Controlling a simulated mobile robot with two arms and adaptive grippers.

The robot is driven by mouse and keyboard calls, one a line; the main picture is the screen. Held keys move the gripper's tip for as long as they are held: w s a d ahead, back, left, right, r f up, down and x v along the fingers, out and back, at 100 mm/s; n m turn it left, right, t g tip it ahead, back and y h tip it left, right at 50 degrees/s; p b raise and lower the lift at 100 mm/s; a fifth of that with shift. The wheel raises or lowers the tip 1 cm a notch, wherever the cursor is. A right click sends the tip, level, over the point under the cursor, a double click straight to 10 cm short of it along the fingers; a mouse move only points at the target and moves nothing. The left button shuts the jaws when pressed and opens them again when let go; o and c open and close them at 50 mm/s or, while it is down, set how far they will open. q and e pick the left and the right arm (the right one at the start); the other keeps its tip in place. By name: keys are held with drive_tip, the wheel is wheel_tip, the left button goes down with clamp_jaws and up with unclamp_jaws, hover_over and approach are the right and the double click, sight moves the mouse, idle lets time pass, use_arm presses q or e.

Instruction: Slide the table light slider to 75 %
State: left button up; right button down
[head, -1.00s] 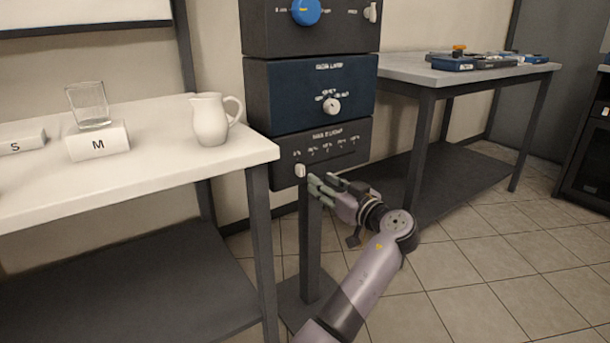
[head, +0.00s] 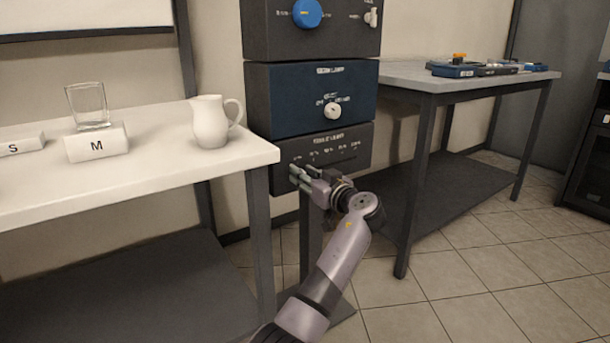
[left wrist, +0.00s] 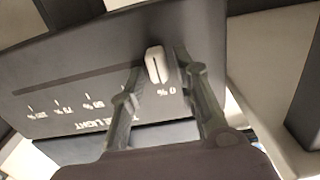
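The table light slider is a white knob (left wrist: 156,65) at the 0 % mark of the dark table light panel (left wrist: 75,80), seen upside down in the left wrist view. In the head view the panel (head: 352,152) is the lowest one on the column, and my gripper hides the knob. My left gripper (head: 300,175) is at the panel's lower left. In the left wrist view its fingers stand on either side of the knob, open, with a small gap on each side. My right gripper is not in view.
A blue panel with a white knob (head: 332,111) and a panel with a blue dial (head: 307,13) sit above. A white table (head: 150,175) with a pitcher (head: 210,122) and a glass (head: 88,105) is close on the left. A grey bench (head: 410,76) stands to the right.

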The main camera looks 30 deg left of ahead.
use_arm(q)
clamp_jaws()
idle(0.6)
